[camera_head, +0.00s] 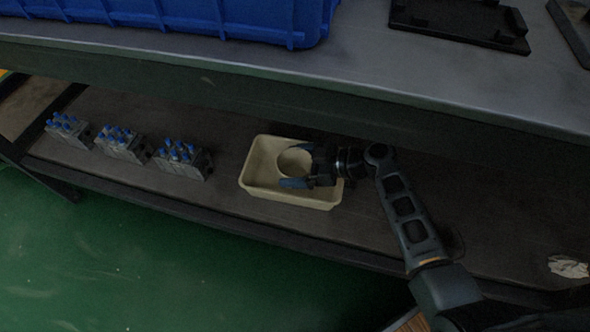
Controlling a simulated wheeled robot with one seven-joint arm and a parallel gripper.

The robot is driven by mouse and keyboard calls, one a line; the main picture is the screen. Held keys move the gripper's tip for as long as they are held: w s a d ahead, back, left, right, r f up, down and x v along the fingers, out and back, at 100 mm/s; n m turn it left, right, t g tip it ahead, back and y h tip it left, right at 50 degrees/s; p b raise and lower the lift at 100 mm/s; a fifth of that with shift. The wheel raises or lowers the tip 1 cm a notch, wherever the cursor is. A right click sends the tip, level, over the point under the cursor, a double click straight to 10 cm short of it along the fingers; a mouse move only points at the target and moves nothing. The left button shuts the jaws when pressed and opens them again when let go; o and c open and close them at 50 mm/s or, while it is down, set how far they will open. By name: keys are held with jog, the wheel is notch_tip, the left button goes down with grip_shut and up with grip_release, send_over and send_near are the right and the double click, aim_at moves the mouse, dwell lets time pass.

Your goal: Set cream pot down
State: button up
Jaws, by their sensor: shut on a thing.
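The cream pot (293,161) is round and sits within the outline of a cream rectangular tray (262,189) on the lower shelf. My gripper (297,167) reaches in from the right and is shut on the pot, with one finger on its near side and one on its far side. Whether the pot's base touches the tray floor cannot be told from this view. The pot's right side is partly hidden by my gripper.
Several grey valve blocks with blue fittings (182,159) stand in a row left of the tray. The upper shelf (350,62) overhangs behind, bearing a blue crate (225,18) and a black tray (460,24). A crumpled white thing (568,266) lies at far right.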

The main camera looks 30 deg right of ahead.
jog(key=shift+f, duration=0.7)
jog(key=shift+f, duration=0.1)
jog(key=o, duration=0.7)
jog(key=shift+s+d+r, duration=0.1)
jog(key=shift+d+r, duration=0.05)
jog(key=shift+r, duration=0.1)
jog(key=p+v, duration=0.3)
jog(key=v, duration=0.8)
jog(key=shift+s+d, duration=0.25)
